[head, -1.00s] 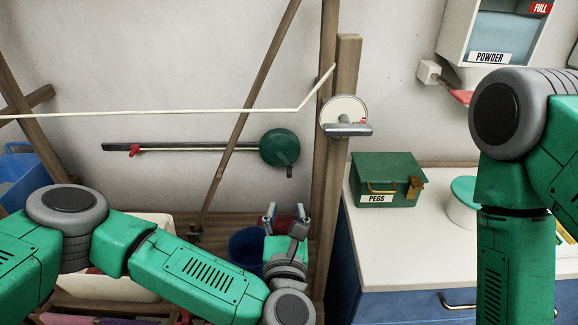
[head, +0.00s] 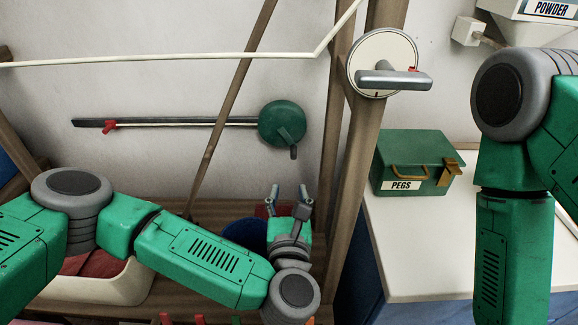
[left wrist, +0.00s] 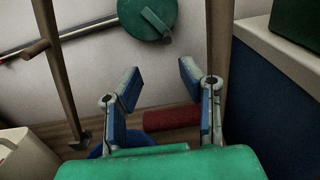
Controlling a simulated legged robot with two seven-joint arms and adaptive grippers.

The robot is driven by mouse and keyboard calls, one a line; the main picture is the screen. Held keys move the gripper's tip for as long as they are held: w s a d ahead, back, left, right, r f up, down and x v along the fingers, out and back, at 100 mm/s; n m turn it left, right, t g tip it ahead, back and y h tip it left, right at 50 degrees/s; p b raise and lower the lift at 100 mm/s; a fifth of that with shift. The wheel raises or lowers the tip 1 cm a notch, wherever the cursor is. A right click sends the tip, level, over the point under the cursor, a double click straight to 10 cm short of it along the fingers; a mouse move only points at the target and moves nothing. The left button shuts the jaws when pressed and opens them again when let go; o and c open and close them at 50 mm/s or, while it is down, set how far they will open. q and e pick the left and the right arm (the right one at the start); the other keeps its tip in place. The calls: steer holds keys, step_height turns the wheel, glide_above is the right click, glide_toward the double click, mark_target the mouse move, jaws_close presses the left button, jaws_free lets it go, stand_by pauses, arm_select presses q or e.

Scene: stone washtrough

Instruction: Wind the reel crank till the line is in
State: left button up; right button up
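A pale round reel (head: 384,48) with a grey crank bar (head: 395,80) across its front is fixed to a wooden post (head: 362,150). A small red mark shows by the bar. A white line (head: 160,59) runs from the left edge, bends near the post and rises out of the top of the head view. My left gripper (head: 289,194) is open and empty, below and left of the reel and apart from it. Its two spread fingers also show in the left wrist view (left wrist: 161,86). My right arm stands at the right; its gripper is out of view.
A green disc (head: 282,123) with a small handle and a long bar is on the wall; it also shows in the left wrist view (left wrist: 148,14). A green PEGS box (head: 416,160) stands on the white counter (head: 420,245). A blue bucket (head: 243,232) is behind my left gripper.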

mark_target(292, 158)
arm_select(q)
steer(key=w, duration=0.4)
steer(key=w+f+b, duration=0.1)
steer(key=w, duration=0.3)
steer(key=w+d+b, duration=0.1)
steer(key=w, duration=0.4)
steer(key=shift+w+d+f, duration=0.1)
steer(key=shift+f, duration=0.1)
steer(key=shift+w+d, duration=0.25)
steer(key=shift+a, duration=0.35)
steer(key=shift+c, duration=1.1)
steer(key=shift+a, duration=0.1)
jaws_close()
arm_select(e)
steer(key=f, duration=0.2)
steer(key=shift+d+f, duration=0.3)
steer(key=shift+f, duration=0.1)
